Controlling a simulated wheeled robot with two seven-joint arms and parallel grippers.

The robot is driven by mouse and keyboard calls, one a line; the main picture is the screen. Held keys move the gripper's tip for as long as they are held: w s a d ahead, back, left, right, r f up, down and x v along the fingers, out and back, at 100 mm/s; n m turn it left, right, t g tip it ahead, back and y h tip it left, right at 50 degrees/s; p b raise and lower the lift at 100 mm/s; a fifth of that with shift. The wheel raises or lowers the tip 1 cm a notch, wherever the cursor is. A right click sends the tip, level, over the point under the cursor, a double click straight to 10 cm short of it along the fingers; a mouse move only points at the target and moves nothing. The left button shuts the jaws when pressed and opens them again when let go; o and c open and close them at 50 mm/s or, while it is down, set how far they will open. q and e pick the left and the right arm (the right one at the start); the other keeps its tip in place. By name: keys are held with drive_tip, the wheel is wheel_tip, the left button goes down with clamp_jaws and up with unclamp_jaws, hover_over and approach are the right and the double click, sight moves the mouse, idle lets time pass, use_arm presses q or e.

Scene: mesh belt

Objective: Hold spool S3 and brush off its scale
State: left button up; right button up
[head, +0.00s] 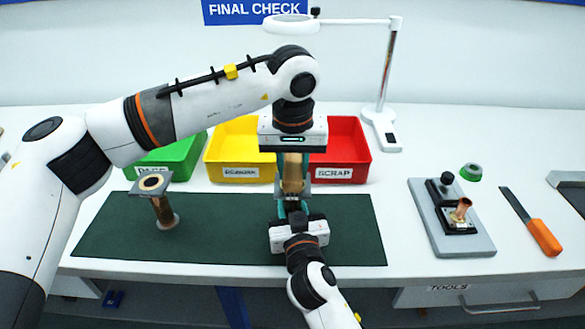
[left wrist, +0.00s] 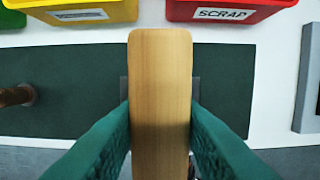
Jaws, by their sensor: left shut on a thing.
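My left gripper (head: 292,172) points down over the mat, shut on a pale wooden block that looks like a brush handle (left wrist: 160,95). In the left wrist view, teal fingers (left wrist: 160,135) press it from both sides; its lower end is hidden. My right gripper (head: 292,208) reaches up from the front edge, just below the left one. Something brownish (head: 292,188) lies between the two grippers; I cannot tell whether the right fingers hold it. A copper spool with a square flange (head: 157,202) stands on the left of the mat. No S3 label is readable.
Green (head: 168,160), yellow (head: 236,172) and red SCRAP (head: 341,172) bins stand behind the dark green mat (head: 230,245). On the right are a grey fixture (head: 468,244) with a copper piece, a green ring (head: 471,172) and an orange-handled tool (head: 544,236). A lamp stand (head: 384,80) rises behind.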

use_arm(q)
drive_tip(key=shift+w, duration=0.55)
drive_tip(key=shift+s, duration=1.8)
drive_tip(key=shift+w, duration=1.85)
drive_tip(key=shift+r, duration=3.5)
use_arm(e)
drive_tip(key=o, duration=1.2)
